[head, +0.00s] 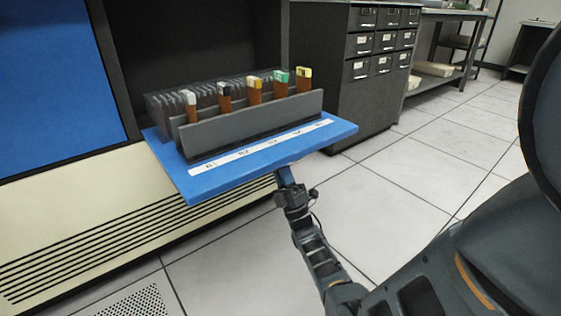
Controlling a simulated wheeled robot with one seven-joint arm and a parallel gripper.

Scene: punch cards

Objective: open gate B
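A blue panel (199,186) stands out level, like a tray, from the front of a dark cabinet bay. A white label strip (262,147) runs along it, with small marks that seem to start with B. A grey rack (250,126) on it holds several brown cards (254,97) with coloured tops, in front of a clear box of dividers (160,104). My gripper (287,181) is at the middle of the panel's front edge, from below, at a small blue piece there. The fingertips are mostly hidden, so I cannot tell whether they hold it.
A flat blue panel (50,85) covers the bay at left. Below is a cream base with black vents (120,235). A dark cabinet of small drawers (350,80) stands behind right. The tiled floor (400,185) is clear at right.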

